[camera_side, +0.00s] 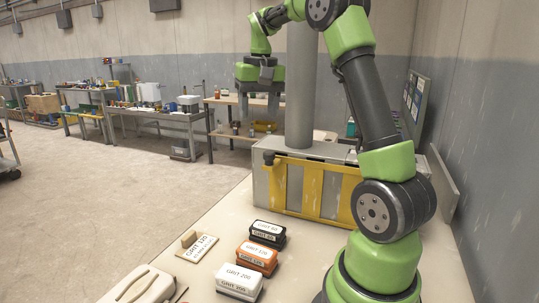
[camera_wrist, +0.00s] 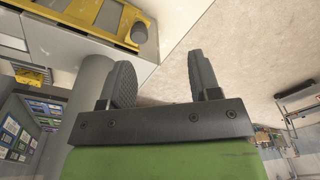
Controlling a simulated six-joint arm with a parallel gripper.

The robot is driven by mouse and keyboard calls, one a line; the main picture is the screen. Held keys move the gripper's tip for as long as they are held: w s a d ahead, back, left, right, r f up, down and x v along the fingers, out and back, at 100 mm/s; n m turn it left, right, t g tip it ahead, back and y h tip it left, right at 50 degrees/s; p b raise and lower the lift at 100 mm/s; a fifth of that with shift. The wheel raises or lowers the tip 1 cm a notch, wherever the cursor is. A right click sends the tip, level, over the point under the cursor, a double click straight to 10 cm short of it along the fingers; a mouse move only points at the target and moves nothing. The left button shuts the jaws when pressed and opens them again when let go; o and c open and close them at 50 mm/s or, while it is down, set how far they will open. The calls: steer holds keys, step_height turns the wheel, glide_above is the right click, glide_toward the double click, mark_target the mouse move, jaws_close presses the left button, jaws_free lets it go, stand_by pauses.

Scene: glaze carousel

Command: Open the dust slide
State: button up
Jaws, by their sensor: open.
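A yellow slide panel (camera_side: 330,192) with upright bars lies across the front of a grey box (camera_side: 262,185); I take it to be the dust slide. A round grey knob (camera_side: 268,157) sits near its upper left end. In the wrist view the yellow panel (camera_wrist: 75,17) and its knob (camera_wrist: 139,33) show at the upper left, beyond the left finger. My gripper (camera_side: 262,108) hangs fingers down, above the box's left end and apart from the knob. Its two dark fingers also show in the wrist view (camera_wrist: 162,75), spread with nothing between them.
A grey column (camera_side: 300,90) rises from the box, close to my gripper. Black (camera_side: 268,235), orange (camera_side: 256,258) and white (camera_side: 239,282) grit blocks stand on the bench in front, beside a labelled card (camera_side: 198,247). A pale moulded case (camera_side: 140,287) lies at the front edge.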

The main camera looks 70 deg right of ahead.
steer(key=m+g, duration=0.1)
glide_above(269, 152)
step_height(269, 152, down, 3)
steer(key=shift+r, duration=0.1)
step_height(269, 152, down, 10)
steer(key=shift+r, duration=0.1)
jaws_close()
steer(key=w, duration=0.4)
steer(key=shift+w, duration=0.35)
jaws_free()
